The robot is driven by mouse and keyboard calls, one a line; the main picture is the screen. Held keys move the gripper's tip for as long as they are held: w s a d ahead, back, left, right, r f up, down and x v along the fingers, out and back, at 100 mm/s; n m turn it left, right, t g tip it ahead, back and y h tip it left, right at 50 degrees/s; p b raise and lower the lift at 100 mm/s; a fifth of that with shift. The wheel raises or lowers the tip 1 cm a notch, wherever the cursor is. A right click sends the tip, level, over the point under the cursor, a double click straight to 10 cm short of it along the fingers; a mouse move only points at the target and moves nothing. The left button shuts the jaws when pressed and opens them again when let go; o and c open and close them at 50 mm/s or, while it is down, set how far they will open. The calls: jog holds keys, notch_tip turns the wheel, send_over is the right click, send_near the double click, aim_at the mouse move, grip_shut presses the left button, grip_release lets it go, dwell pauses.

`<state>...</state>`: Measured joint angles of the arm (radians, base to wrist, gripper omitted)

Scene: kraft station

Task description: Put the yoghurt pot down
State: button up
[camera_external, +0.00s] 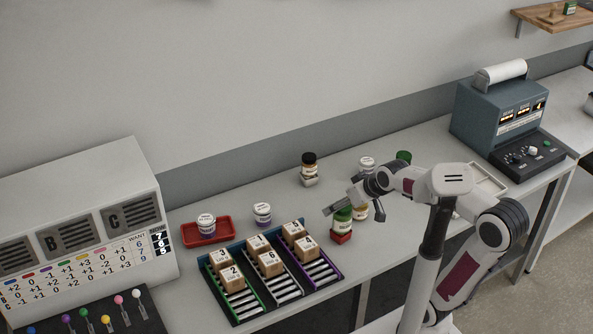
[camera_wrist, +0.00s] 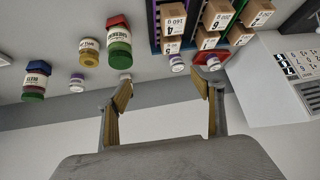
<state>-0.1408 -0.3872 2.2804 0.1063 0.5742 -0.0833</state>
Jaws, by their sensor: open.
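Two small white pots with purple trim are in the outside view. One pot (camera_external: 206,222) stands on the red tray (camera_external: 232,232), and another pot (camera_external: 262,213) stands upright on the table to the right of it. Their labels are too small to read, so I cannot tell which is the yoghurt pot. Both also show small in the wrist view, one pot (camera_wrist: 178,63) beside the tray (camera_wrist: 224,58). My gripper (camera_external: 340,209) is open, above the table to the right of the pots. In the wrist view nothing is between its fingers (camera_wrist: 164,88).
A rack (camera_external: 240,314) with coloured lanes holds several numbered boxes in front. A green-lidded jar on a red block (camera_external: 341,237) is close below my gripper. A dark-lidded jar (camera_external: 309,160) stands behind. A control machine (camera_external: 75,205) is left, a blue-grey device (camera_external: 500,115) right.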

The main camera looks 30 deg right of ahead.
jog(key=s+d+f+m+g+h, duration=0.1)
jog(key=s+d+f, duration=0.1)
jog(key=s, duration=0.5)
jog(key=s+d+f+g, duration=0.1)
jog(key=s+d+f, duration=0.1)
jog(key=s+d, duration=0.3)
jog(key=s, duration=0.3)
jog(key=shift+s+f+m+h, duration=0.25)
jog(key=shift+s+m+h, duration=0.05)
jog(key=shift+m+h, duration=0.1)
dwell(0.3)
